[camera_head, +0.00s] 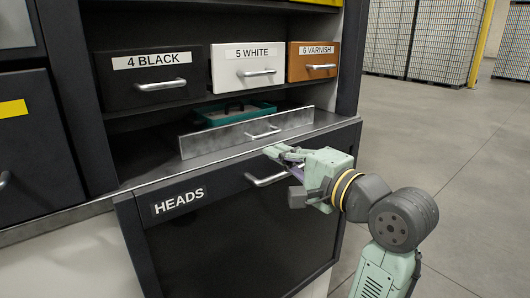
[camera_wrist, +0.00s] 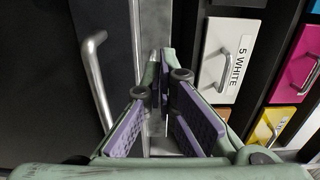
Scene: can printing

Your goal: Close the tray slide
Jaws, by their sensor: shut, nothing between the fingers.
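The tray slide has a long, low grey metal front (camera_head: 215,139) with a bar handle (camera_head: 264,133). In the head view it stands on the ledge below the labelled drawers, and a teal tray (camera_head: 232,112) shows behind it. My gripper (camera_head: 270,153) is just in front of and below the metal front, near its handle. I cannot tell if it touches. In the wrist view the purple-padded fingers of my gripper (camera_wrist: 160,72) come together at their tips with nothing held. The fingers hide much of the slide there.
The dark HEADS drawer front (camera_head: 225,225) is below, and its handle (camera_head: 270,179) is close to my gripper. The 4 BLACK (camera_head: 155,85), 5 WHITE (camera_head: 245,72) and 6 VARNISH (camera_head: 313,62) drawers are above. Open floor (camera_head: 440,130) lies to the right.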

